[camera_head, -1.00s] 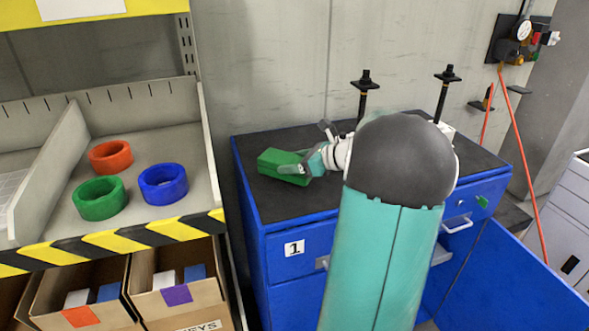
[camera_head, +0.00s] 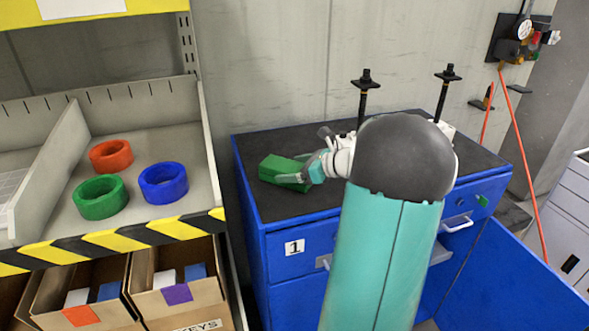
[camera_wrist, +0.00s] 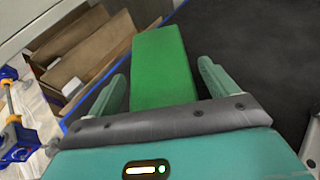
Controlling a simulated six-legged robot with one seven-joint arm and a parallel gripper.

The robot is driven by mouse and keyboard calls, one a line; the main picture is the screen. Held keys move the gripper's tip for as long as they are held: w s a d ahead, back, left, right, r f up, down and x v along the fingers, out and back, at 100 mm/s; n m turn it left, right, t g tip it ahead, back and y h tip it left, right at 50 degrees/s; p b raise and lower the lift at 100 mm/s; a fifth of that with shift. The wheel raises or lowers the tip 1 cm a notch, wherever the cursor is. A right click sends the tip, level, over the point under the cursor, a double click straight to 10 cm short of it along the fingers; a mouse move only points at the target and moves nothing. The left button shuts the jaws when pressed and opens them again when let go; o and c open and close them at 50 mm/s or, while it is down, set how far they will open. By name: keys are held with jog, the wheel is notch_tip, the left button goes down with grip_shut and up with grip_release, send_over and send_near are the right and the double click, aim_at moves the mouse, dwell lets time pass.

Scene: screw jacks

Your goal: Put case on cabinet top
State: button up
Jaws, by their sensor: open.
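A green case (camera_head: 281,172) lies on the dark top of the blue cabinet (camera_head: 262,206), near its left side. My gripper (camera_head: 297,175) is at the right end of the case, low over the cabinet top. In the wrist view the case (camera_wrist: 160,65) lies between the two teal fingers of my gripper (camera_wrist: 165,85), with a visible gap on the right side. The fingers are open and apart. The near end of the case is hidden behind the gripper's dark front bar.
Two black screw jacks (camera_head: 365,95) stand at the back of the cabinet top. A shelf (camera_head: 135,215) at the left holds red, green and blue rings, with cardboard boxes (camera_head: 180,300) below. The cabinet's right door (camera_head: 490,285) stands open. The front left cabinet top is clear.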

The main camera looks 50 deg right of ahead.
jog(key=v, duration=1.2)
jog(key=shift+r, duration=0.15)
